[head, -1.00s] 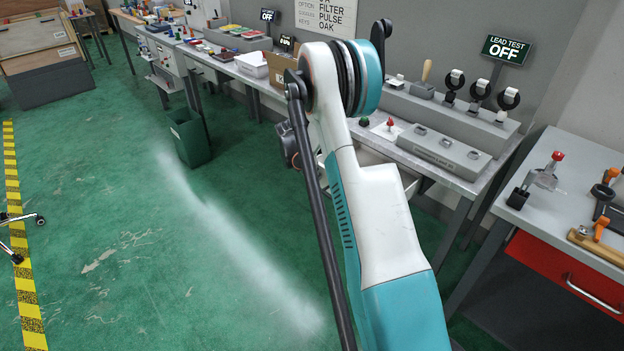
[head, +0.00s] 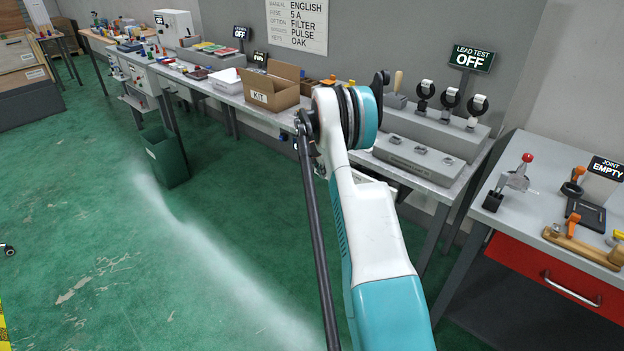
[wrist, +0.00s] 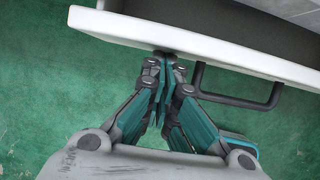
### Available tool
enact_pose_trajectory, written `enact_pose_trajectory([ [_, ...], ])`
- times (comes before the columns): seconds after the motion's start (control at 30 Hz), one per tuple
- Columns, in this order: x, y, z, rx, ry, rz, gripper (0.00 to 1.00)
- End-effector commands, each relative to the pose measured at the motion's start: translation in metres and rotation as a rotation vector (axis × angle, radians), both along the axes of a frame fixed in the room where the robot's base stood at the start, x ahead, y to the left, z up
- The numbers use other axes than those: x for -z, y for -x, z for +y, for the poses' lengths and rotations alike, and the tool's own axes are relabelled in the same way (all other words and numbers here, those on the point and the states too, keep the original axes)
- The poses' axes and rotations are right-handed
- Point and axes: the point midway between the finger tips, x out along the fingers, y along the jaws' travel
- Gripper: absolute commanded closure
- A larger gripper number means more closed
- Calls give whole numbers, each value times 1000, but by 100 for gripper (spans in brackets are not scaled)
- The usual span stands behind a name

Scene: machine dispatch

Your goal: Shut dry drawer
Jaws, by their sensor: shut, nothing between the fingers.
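A white drawer front (wrist: 200,48) with a dark bar handle (wrist: 240,92) crosses the top of the wrist view. A dark strip shows behind its top edge, between it and a pale surface, so it seems to stand a little open. No label is readable on it. My gripper (wrist: 165,58) is shut and empty, its fingertips at the drawer front, left of the handle. They appear to touch it, though contact is hard to confirm. In the head view my arm hides the gripper and most of the drawer under the bench.
The grey bench (head: 440,185) carries a grey fixture block (head: 420,158) and an open cardboard box (head: 270,88). A side bench with a red drawer (head: 545,275) stands at right. A green bin (head: 165,155) stands on the floor.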

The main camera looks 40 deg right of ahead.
Motion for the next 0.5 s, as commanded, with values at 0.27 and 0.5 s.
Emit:
enact_pose_trajectory([
  [0.27, 0, -3, -37, 1, 1, 0, 100],
  [0.5, 0, -4, -45, 0, 2, 0, 100],
])
